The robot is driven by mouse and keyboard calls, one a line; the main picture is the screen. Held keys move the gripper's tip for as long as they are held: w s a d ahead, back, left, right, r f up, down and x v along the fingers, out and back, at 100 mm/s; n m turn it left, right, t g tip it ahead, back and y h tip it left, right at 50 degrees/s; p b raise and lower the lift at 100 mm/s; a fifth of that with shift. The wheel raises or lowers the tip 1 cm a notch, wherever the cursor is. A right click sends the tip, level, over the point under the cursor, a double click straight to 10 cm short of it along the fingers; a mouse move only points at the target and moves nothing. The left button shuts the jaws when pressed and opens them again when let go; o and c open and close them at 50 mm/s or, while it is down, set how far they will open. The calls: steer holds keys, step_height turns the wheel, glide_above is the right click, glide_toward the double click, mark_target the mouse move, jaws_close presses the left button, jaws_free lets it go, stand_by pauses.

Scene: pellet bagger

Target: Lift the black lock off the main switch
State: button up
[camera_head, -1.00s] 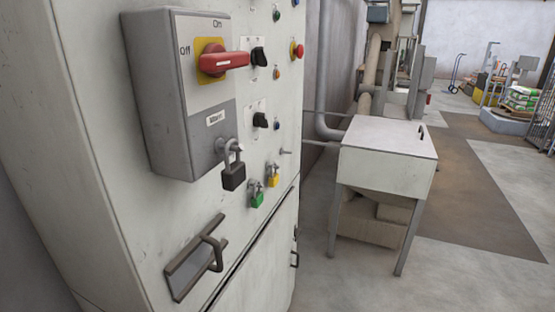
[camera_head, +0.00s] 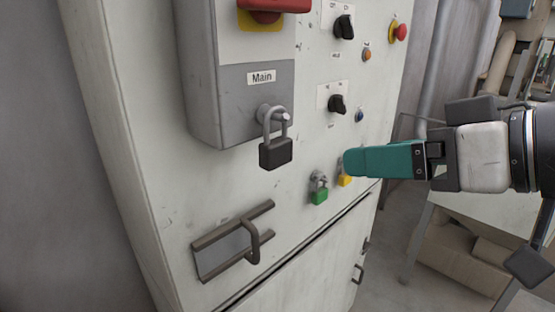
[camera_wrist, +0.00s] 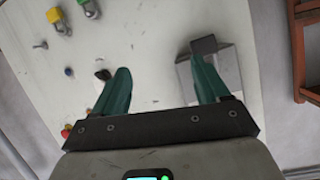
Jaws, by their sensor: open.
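The black lock (camera_head: 275,152) hangs by its grey shackle from a peg on the front of the grey main switch box (camera_head: 230,105), below the label "Main". My gripper (camera_head: 352,162) comes in from the right with teal fingers, at about the lock's height and apart from it. In the wrist view, turned about upside down, my open gripper (camera_wrist: 158,72) has nothing between its fingers. There the black lock (camera_wrist: 204,45) shows as a dark block just beyond the right fingertip, against the switch box (camera_wrist: 228,78). Its shackle is not clear there.
A green lock (camera_head: 319,196) and a yellow lock (camera_head: 345,180), partly behind my finger, hang on the cabinet lower right. The red switch handle (camera_head: 272,5), black knobs (camera_head: 337,104) and a cabinet handle (camera_head: 254,243) stick out. Space left of the cabinet is clear.

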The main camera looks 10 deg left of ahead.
mark_target(282, 143)
steer(key=s+a+r+n, duration=0.3)
steer(key=s+r, duration=0.1)
steer(key=r, duration=0.2)
steer(key=shift+g, duration=0.4)
steer(key=p+x, duration=0.3)
steer(key=p, duration=0.1)
steer(key=p+x, duration=0.3)
steer(key=p, duration=0.1)
steer(key=s+f+p+x, duration=0.1)
steer(key=p+x, duration=0.2)
steer(key=shift+w+a+f+p, duration=0.1)
steer(key=shift+a+f+p, duration=0.05)
steer(key=shift+a+p, duration=0.3)
steer(key=shift+w+a+f+y, duration=0.25)
steer(key=shift+w+a+y, duration=0.05)
steer(key=shift+w+a, duration=0.1)
steer(key=shift+c, duration=0.4)
steer(key=c, duration=1.1)
